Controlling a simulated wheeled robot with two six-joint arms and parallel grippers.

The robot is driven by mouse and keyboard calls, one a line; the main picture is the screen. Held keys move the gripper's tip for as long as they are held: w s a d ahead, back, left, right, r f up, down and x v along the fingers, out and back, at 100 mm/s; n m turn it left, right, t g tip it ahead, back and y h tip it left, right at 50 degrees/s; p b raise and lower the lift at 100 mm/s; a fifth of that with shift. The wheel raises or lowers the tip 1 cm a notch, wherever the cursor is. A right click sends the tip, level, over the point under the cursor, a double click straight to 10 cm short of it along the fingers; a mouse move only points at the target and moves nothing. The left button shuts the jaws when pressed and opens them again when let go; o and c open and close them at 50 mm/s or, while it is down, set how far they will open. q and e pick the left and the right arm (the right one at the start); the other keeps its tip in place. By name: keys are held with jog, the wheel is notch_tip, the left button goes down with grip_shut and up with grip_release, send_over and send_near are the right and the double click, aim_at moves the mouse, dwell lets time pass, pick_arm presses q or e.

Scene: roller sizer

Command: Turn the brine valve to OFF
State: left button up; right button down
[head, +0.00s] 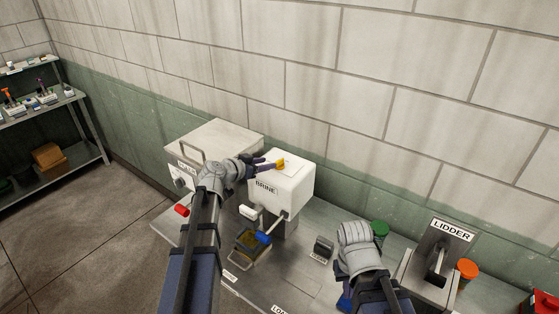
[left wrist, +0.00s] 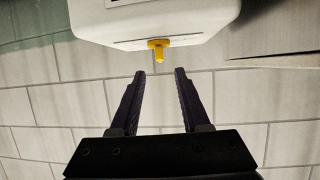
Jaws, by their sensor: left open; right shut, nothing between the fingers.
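The brine valve shows as a small yellow handle (head: 280,163) on top of the white box (head: 293,186) labelled BRINE. The handle also shows in the left wrist view (left wrist: 158,50), sticking out from the white box (left wrist: 155,22). My left gripper (head: 263,163) is at the left of the handle, above the box's top. In the left wrist view its two dark fingers (left wrist: 160,72) are open and empty. The handle lies just beyond the fingertips, roughly centred between them. Any OFF marking is too small to read. The fingers of my right gripper do not show in the head view.
A grey box (head: 225,135) with a handle stands left of the brine box. A LIDDER machine (head: 440,255), a green lid (head: 379,228) and an orange lid (head: 467,268) are at the right. A wall stands behind.

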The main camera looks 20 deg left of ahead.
aim_at(278, 161)
pick_arm(q)
jog(key=b+x, duration=0.2)
jog(key=x, duration=0.6)
jog(key=shift+f+b, duration=0.1)
jog(key=shift+b, duration=0.25)
jog(key=shift+a, duration=0.1)
jog(key=shift+s, duration=0.1)
jog(key=shift+c, duration=0.7)
grip_shut()
